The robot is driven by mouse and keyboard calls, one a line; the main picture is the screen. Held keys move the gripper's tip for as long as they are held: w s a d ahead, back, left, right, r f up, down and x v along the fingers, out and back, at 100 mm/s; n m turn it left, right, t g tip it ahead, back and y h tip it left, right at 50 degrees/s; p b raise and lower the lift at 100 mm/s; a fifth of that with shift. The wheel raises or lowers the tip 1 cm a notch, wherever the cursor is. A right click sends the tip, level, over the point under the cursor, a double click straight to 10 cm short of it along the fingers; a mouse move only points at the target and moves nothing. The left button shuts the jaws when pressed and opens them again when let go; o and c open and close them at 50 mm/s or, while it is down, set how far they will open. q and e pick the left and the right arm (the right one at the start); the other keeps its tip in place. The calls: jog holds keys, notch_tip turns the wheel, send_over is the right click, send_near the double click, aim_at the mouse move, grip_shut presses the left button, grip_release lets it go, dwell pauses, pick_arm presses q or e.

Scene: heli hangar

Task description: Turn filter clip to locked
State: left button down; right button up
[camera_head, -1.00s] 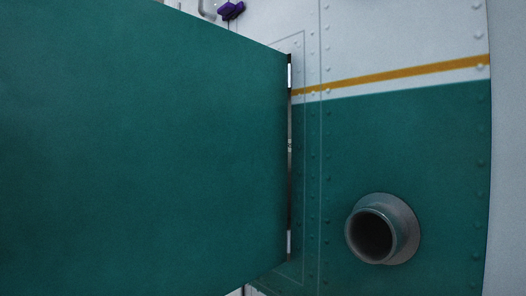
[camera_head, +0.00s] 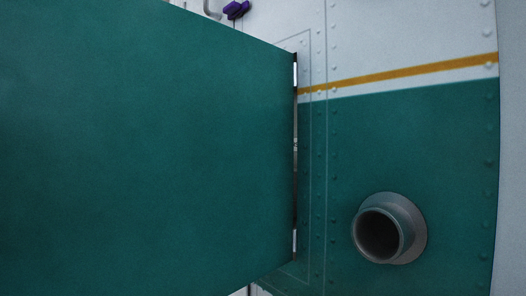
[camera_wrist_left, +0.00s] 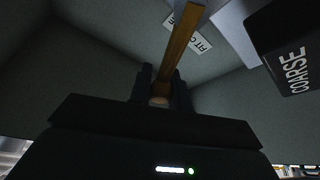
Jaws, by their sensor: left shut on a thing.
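In the left wrist view, my left gripper (camera_wrist_left: 161,88) is shut on a narrow yellow-brown bar, which looks like the filter clip (camera_wrist_left: 181,42). The bar runs up and slightly right from between the dark fingers to the top edge of the picture. A white label (camera_wrist_left: 197,37) with partly hidden lettering lies behind the bar. Neither gripper shows in the head view, where a large green panel (camera_head: 140,150) fills the left side. My right gripper is not in view.
A black block marked COARSE (camera_wrist_left: 292,48) stands right of the bar, beside a pale block (camera_wrist_left: 234,30). Grey walls enclose this space. In the head view, a round exhaust pipe (camera_head: 384,232) juts from the riveted hull, right of the panel's hinge edge. A purple part (camera_head: 236,9) sits at the top.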

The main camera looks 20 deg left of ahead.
pick_arm(q)
jog(key=shift+w+a+f+n+y, duration=0.2)
jog(key=shift+n+y, duration=0.1)
jog(key=shift+n, duration=0.3)
jog(key=shift+w+a+f+n+y, duration=0.1)
jog(key=shift+a+n+y, duration=0.15)
jog(key=shift+n, duration=0.35)
jog(key=c, duration=1.3)
grip_release()
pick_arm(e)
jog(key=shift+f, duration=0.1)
pick_arm(q)
jog(key=b+v, duration=0.5)
jog(key=v, duration=0.8)
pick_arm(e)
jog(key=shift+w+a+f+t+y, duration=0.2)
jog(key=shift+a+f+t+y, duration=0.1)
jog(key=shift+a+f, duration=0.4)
pick_arm(q)
jog(key=shift+s, duration=0.1)
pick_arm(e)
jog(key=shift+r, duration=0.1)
